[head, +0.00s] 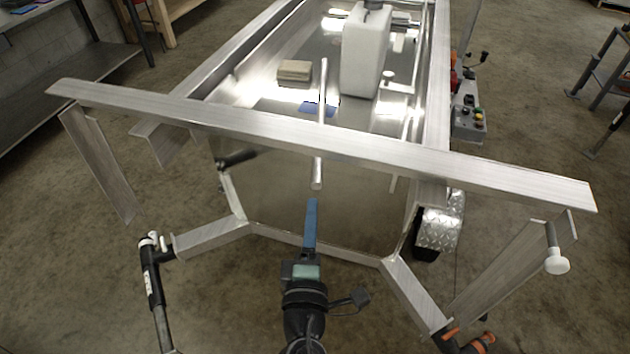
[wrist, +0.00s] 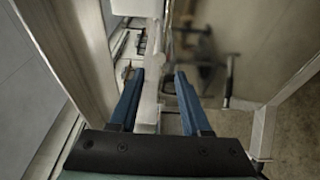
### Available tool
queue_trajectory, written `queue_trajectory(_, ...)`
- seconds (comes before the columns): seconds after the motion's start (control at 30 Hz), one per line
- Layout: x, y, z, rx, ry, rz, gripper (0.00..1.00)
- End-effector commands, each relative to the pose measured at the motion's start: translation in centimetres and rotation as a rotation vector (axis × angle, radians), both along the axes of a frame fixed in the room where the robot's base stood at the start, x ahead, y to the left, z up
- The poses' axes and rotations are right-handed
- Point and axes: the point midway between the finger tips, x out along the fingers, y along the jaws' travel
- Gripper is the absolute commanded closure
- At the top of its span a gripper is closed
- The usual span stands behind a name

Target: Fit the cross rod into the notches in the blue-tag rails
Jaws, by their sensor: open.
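My gripper (head: 312,203) is at the bottom middle of the head view, with its blue fingers seen nearly edge-on. In the wrist view my gripper (wrist: 160,75) is open, its two blue fingers apart. A slim pale metal rod (head: 321,90) runs lengthwise in the head view, passes behind the long front bar, and its round near end (head: 317,184) shows just beyond my fingertips. A pale bar (wrist: 147,110) shows between the fingers in the wrist view; I cannot tell if it is this rod. A small blue patch (head: 318,109) lies beside the rod. No notches can be made out.
A long aluminium bar (head: 400,154) crosses the trailer in front. A white block-like container (head: 362,55) and a tan stack (head: 294,71) sit inside the trailer. A white-capped pin (head: 556,262) is at right. A control box (head: 470,122) stands beyond the right rail.

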Motion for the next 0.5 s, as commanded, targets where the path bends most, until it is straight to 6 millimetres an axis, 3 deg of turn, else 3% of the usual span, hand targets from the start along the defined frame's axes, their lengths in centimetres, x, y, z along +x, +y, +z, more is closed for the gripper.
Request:
queue_trajectory(0.2, 3.5, -0.3, 0.2, 0.000, -0.003, -0.001, 0.52)
queue_trajectory(0.5, 6.5, -0.5, 0.1, 0.002, -0.002, -0.001, 0.52)
